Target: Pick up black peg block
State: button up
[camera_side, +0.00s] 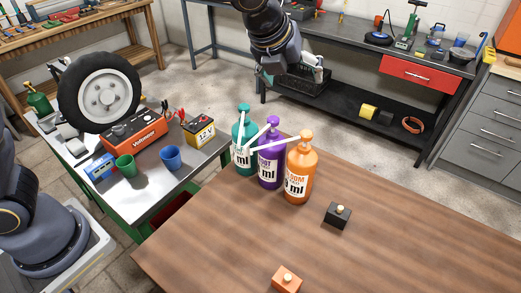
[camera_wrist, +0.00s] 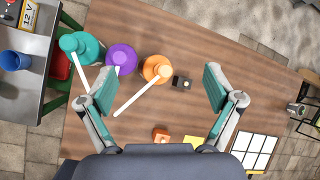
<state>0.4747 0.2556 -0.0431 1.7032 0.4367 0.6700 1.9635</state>
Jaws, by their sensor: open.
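The black peg block (camera_side: 337,215) is a small dark cube with a pale round peg on top. It stands on the wooden table (camera_side: 400,230), right of the orange pump bottle. In the wrist view the black peg block (camera_wrist: 182,83) lies between my two fingers, further off and below them. My gripper (camera_wrist: 158,88) is open and empty, with its two green-padded fingers wide apart. In the side view my gripper (camera_side: 290,76) is high above the table, behind the bottles and well away from the block.
Teal (camera_side: 244,127), purple (camera_side: 270,160) and orange (camera_side: 299,170) pump bottles stand in a row left of the block. An orange peg block (camera_side: 287,279) sits nearer the front edge. A white grid board (camera_wrist: 254,150) lies at the wrist view's lower right. Table right of the block is clear.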

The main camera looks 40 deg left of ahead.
jog(key=d+f+m+g, duration=0.1)
jog(key=d+f+m, duration=0.3)
jog(key=d+f, duration=0.65)
jog(key=m+g, duration=0.1)
send_near(338, 208)
jog(key=shift+g, duration=0.3)
jog(key=x, duration=0.8)
jog(key=shift+w+r, duration=0.1)
jog(key=shift+w, duration=0.1)
jog(key=x, duration=0.5)
jog(key=shift+w+d+f, duration=0.2)
jog(key=shift+w+f, duration=0.05)
jog(key=shift+f, duration=0.1)
jog(key=c, duration=1.3)
